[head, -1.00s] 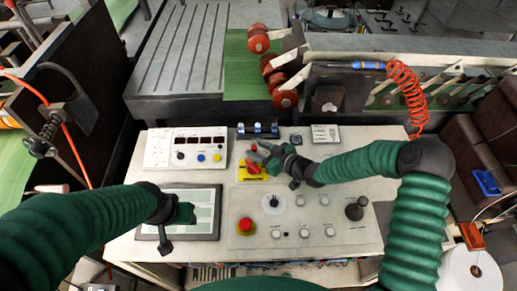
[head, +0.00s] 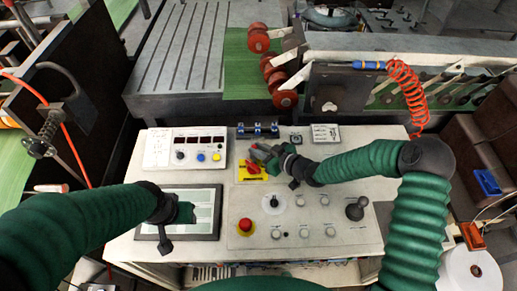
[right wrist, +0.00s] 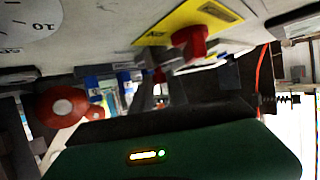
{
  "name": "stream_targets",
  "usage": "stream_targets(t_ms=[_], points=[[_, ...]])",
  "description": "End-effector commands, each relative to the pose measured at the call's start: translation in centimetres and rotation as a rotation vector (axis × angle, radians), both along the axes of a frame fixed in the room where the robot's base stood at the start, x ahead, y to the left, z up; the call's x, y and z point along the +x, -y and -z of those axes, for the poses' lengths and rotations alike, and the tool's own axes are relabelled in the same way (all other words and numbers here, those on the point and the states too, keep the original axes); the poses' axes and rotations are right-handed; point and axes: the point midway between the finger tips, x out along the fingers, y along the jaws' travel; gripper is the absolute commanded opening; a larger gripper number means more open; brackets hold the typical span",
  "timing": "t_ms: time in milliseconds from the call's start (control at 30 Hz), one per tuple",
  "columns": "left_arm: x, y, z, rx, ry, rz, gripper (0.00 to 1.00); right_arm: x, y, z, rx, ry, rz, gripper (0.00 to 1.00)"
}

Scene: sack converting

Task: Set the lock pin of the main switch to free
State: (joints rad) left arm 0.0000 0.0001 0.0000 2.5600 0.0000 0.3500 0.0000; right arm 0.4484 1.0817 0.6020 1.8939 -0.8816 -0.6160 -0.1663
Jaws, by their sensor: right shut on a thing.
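The main switch is a red rotary handle (head: 254,168) on a yellow plate (head: 251,179) on the control desk. In the right wrist view the red handle (right wrist: 190,42) and yellow plate (right wrist: 204,20) show close up at the top. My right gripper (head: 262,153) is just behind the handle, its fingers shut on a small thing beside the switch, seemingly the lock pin. The fingers mostly hide the pin, and its position cannot be read. My left gripper (head: 168,240) hangs over the screen at the left; its fingers are not clear.
A display box (head: 186,149) stands left of the switch. A blue-topped row of parts (head: 257,130) is behind it. A red emergency button (head: 246,225), a dial (head: 274,203) and a black joystick (head: 356,209) are in front. The screen (head: 205,224) is at front left.

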Motion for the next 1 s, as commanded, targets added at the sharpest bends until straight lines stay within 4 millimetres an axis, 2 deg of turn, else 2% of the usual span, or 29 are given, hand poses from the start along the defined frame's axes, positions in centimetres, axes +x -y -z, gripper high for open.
stream_targets(t_ms=[767, 1000], points=[[0.0, 0.0, 0.0, 0.0, 0.0, 0.0, 0.46, 0.2, 0.1, -0.2, 0.001, 0.006, 0.002, 0.0], [0.0, 0.0, 1.2, 0.0, 0.0, 0.0, 0.46, 2.9, 0.0, 0.0, 0.004, 0.008, 0.002, 0.0]])
